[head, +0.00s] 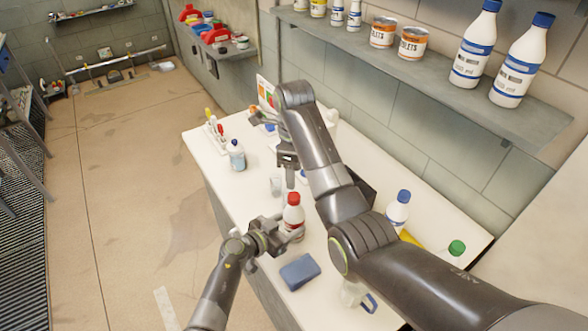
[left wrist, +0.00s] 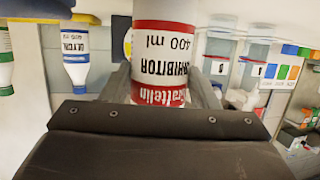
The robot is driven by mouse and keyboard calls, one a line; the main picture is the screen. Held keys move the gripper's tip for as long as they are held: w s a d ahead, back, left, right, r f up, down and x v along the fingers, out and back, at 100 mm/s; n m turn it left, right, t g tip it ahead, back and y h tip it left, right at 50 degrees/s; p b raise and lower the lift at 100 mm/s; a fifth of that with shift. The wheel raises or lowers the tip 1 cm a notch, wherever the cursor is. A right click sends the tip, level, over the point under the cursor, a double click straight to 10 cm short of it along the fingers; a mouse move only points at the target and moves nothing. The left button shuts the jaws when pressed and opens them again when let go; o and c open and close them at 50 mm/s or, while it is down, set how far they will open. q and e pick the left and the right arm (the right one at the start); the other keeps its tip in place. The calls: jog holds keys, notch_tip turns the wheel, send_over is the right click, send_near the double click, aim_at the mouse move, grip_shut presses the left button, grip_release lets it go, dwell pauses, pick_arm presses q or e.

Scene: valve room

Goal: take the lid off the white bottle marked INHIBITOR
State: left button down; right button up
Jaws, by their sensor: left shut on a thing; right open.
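The white bottle with a red cap and red bands (head: 294,214) is upright at the table's left edge in the head view. In the left wrist view its label, upside down, reads INHIBITOR 400 ml (left wrist: 165,55). My left gripper (head: 284,235) is shut on the bottle's body, a finger on either side. I cannot tell whether its base touches the table. The red cap is on the bottle; the left wrist view hides it behind my gripper. My right gripper (head: 290,180) is open, pointing down, just above the cap in the picture; their gap in depth is unclear.
A blue sponge-like block (head: 299,272) lies in front of the bottle. A blue-capped bottle (head: 398,212), a green-capped bottle (head: 456,252) and a clear jug (head: 352,294) stand right. A pale blue-capped bottle (head: 236,156) stands farther back. A wall shelf (head: 440,77) holds bottles and tins.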

aim_at(294, 196)
jog(key=m, duration=0.3)
jog(key=shift+m, duration=0.3)
jog(key=shift+f, duration=0.15)
notch_tip(294, 196, down, 8)
jog(key=shift+r, duration=0.15)
